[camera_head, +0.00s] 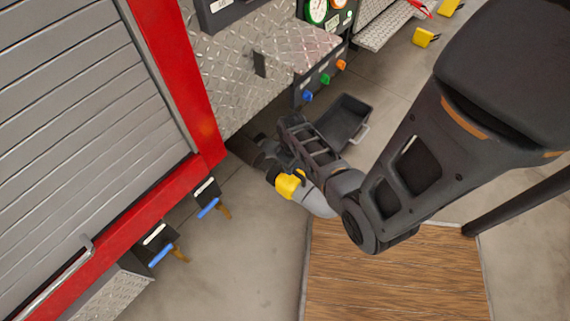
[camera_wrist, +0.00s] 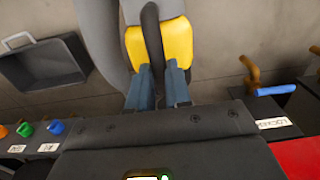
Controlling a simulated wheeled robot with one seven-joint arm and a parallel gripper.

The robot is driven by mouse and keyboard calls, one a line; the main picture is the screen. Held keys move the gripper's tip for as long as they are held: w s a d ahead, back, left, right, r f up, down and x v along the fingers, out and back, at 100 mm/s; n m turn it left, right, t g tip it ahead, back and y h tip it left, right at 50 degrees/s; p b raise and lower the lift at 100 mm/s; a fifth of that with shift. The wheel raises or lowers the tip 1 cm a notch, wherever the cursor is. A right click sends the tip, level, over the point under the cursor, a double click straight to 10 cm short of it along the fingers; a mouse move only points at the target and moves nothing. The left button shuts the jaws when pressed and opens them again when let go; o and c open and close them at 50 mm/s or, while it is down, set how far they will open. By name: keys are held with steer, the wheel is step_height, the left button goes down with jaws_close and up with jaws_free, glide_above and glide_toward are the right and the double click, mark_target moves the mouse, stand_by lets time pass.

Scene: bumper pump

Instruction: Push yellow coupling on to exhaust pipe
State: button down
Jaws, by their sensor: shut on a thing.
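The yellow coupling (camera_head: 288,187) sits on the end of a thick grey hose (camera_head: 318,203), low beside the red truck's corner. In the wrist view the coupling (camera_wrist: 176,42) shows yellow on both sides of a black handle (camera_wrist: 152,32). My gripper (camera_wrist: 158,74) is shut on that handle with its two blue-grey fingers. In the head view my gripper's fingertips are mostly hidden behind its dark body. A dark, pipe-like shape (camera_head: 264,157) lies under the truck, just beyond the coupling's far end. I cannot tell whether the coupling touches it.
Blue-handled valves (camera_head: 208,207) stick out from the truck's side at left. A dark open bin (camera_head: 344,119) lies on the floor behind my gripper. Control knobs (camera_head: 325,79) are on the panel above. A wooden board (camera_head: 390,280) is at the front.

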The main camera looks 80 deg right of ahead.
steer(key=shift+w+d+b, duration=0.5)
steer(key=shift+w, duration=0.3)
steer(key=shift+w+d+b, duration=0.5)
steer(key=shift+w+b, duration=0.05)
steer(key=shift+w, duration=0.25)
steer(key=shift+w+d+b, duration=0.5)
steer(key=shift+w, duration=0.3)
steer(key=shift+w+d, duration=0.25)
steer(key=shift+w, duration=0.15)
steer(key=shift+w+d, duration=0.1)
steer(key=shift+w, duration=0.1)
steer(key=shift+r, duration=0.1)
steer(key=shift+w+d, duration=0.3)
steer(key=shift+w, duration=0.15)
stand_by(1.0)
steer(key=c, duration=1)
jaws_free()
steer(key=shift+s+a, duration=0.1)
step_height(320, 180, up, 8)
steer(key=shift+f+p, duration=0.15)
steer(key=shift+p, duration=0.8)
